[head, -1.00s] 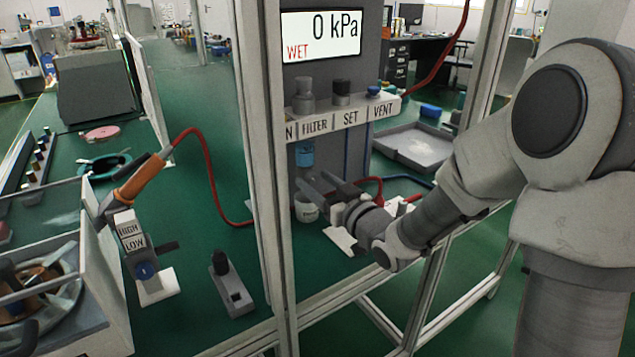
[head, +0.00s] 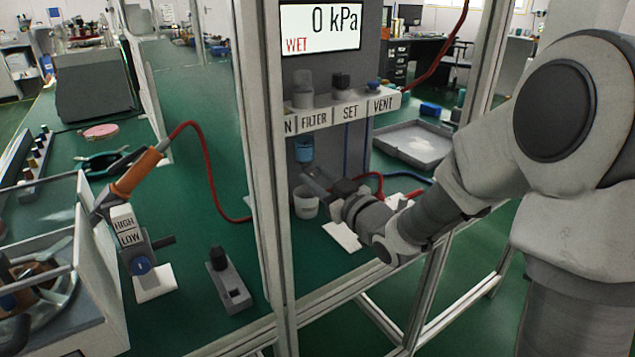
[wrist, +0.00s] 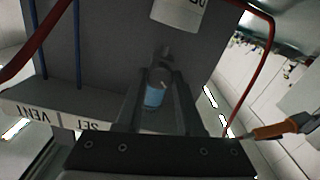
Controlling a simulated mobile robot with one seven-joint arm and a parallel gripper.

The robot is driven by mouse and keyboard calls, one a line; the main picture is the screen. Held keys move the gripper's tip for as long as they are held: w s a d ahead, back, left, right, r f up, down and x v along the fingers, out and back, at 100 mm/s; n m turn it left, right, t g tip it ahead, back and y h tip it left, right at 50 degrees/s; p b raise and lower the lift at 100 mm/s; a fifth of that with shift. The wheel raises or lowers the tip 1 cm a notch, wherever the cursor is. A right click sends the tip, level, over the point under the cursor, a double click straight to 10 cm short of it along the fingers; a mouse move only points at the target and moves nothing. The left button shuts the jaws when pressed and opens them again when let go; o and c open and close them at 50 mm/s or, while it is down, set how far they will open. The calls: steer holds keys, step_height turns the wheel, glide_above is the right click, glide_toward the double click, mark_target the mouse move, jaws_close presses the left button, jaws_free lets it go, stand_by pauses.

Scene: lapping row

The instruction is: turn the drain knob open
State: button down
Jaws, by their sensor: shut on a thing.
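The filter bowl (head: 304,150), blue and see-through, hangs under the shelf strip labelled FILTER. It also shows upside down in the wrist view (wrist: 154,97). The drain knob (wrist: 158,76) is a small grey cylinder at the bowl's lower end. My gripper (head: 309,175) is just below the bowl, its fingers shut on the knob, one on each side. In the head view the fingers hide the knob. I cannot tell how far the knob is turned.
A white cup (head: 306,203) stands below my gripper. A gauge display (head: 320,28) above reads 0 kPa and WET. A frame post (head: 262,180) stands left of my gripper. Red and blue hoses run behind it. A HIGH/LOW device (head: 126,228) stands at left.

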steer(key=n, duration=0.4)
steer(key=shift+n, duration=0.4)
stand_by(0.4)
steer(key=c, duration=0.5)
jaws_free()
steer(key=shift+s, duration=0.1)
